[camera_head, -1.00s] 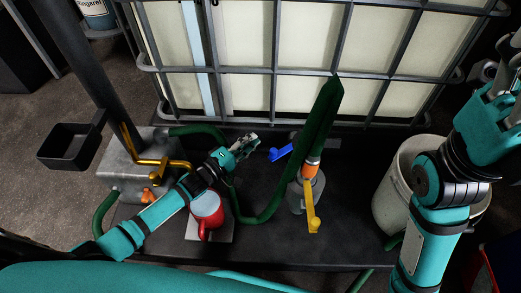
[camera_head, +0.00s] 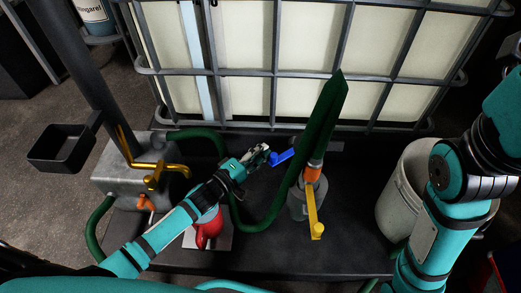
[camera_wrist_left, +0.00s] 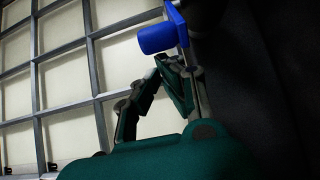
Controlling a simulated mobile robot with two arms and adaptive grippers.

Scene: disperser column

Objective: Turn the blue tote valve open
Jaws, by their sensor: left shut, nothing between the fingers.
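The blue valve handle (camera_head: 283,157) sits low in front of the caged white tote (camera_head: 300,95), left of the green hose. It also shows at the top of the left wrist view (camera_wrist_left: 158,38). My left gripper (camera_head: 262,153) is shut and empty, with its fingertips close to the left end of the blue handle. In the left wrist view the fingers (camera_wrist_left: 158,92) lie just below the blue end; I cannot tell if they touch it. My right arm shows at the right edge, but its gripper is out of view.
A red jug (camera_head: 208,230) is under my left arm. A brass tap (camera_head: 158,168) is at left and a white bucket (camera_head: 395,205) at right. The dark platform's front is mostly clear.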

